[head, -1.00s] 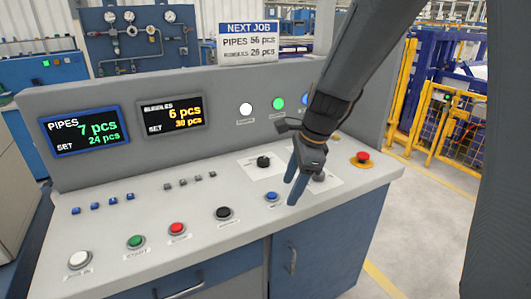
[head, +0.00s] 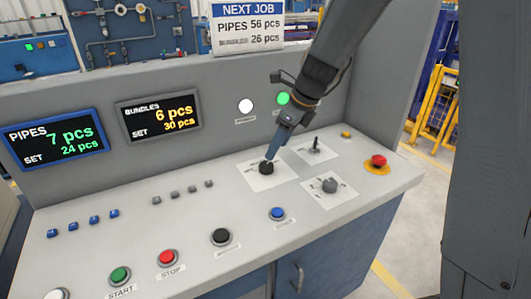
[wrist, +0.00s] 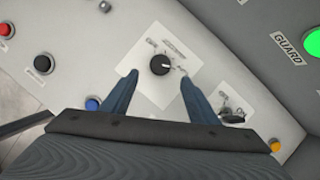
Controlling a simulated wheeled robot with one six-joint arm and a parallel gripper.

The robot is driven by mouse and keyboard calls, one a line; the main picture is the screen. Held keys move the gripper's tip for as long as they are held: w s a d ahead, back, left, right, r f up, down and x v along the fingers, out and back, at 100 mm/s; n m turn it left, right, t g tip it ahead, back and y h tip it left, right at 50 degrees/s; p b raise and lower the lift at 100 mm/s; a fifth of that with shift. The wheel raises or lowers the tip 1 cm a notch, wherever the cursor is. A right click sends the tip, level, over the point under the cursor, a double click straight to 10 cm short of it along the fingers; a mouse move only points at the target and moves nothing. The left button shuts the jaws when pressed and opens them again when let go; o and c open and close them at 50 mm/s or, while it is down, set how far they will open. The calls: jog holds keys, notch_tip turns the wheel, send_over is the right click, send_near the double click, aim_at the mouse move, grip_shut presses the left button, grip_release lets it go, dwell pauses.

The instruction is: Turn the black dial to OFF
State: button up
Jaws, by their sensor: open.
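The black dial (head: 266,167) sits on a white label plate (head: 252,181) on the sloping console top. In the wrist view the dial (wrist: 160,64) shows a pale pointer line, with small print around it too blurred to read. My gripper (head: 274,153) reaches down to the dial from above right. In the wrist view my gripper (wrist: 156,80) is open, with one blue finger to the left of the dial and one to the right. Gaps show between the fingers and the dial. In the head view the fingers partly cover the dial's far side.
A grey selector (head: 330,186) and a small lever switch (head: 315,147) stand close to the right of the dial. A red emergency button (head: 378,161) is farther right. A blue button (head: 278,213) and a black button (head: 221,237) lie nearer the front. Upright display panel behind.

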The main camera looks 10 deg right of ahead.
aim_at(267, 164)
jog(key=x, duration=0.7)
jog(key=shift+w+a+f+p, duration=0.2)
jog(key=shift+a+f+p, duration=0.05)
jog(key=shift+f+p, duration=0.05)
jog(key=c, duration=1)
jog(key=shift+c, duration=0.2)
